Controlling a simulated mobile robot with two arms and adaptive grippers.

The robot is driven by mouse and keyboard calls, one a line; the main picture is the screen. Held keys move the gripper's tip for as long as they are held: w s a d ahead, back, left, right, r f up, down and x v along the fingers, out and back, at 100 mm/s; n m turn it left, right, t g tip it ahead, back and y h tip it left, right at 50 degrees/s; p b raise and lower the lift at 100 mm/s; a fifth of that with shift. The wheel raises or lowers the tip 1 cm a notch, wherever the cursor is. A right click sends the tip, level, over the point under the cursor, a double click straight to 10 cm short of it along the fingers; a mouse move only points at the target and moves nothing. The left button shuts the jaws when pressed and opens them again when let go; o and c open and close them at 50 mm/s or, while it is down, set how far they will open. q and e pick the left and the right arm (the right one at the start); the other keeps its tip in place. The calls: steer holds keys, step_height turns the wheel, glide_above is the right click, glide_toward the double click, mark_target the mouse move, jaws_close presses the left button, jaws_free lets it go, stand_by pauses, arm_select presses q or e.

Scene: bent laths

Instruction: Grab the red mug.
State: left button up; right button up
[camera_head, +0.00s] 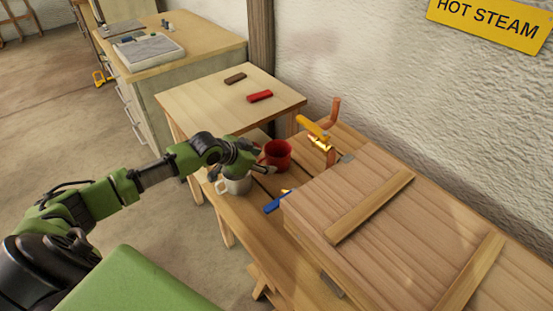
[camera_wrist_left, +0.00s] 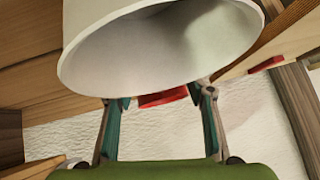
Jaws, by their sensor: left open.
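The red mug (camera_head: 277,156) stands upright on the slatted wooden bench. My left gripper (camera_head: 258,162) is open right beside its left side; I cannot tell whether they touch. In the left wrist view, a red patch that looks like the red mug (camera_wrist_left: 162,98) shows between the spread fingers (camera_wrist_left: 160,118), mostly hidden. A white mug (camera_head: 237,185) stands just below the gripper in the head view. It looms large and close in the left wrist view (camera_wrist_left: 160,45), covering much of the scene. My right gripper is not in view.
A large wooden crate (camera_head: 365,205) fills the bench's right side. A small table (camera_head: 205,100) with red (camera_head: 260,96) and brown (camera_head: 235,78) blocks adjoins the bench.

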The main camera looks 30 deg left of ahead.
arm_select(q)
steer(key=shift+c, duration=0.5)
steer(key=c, duration=1.3)
steer(key=shift+s, duration=0.1)
jaws_close()
steer(key=shift+r, duration=0.1)
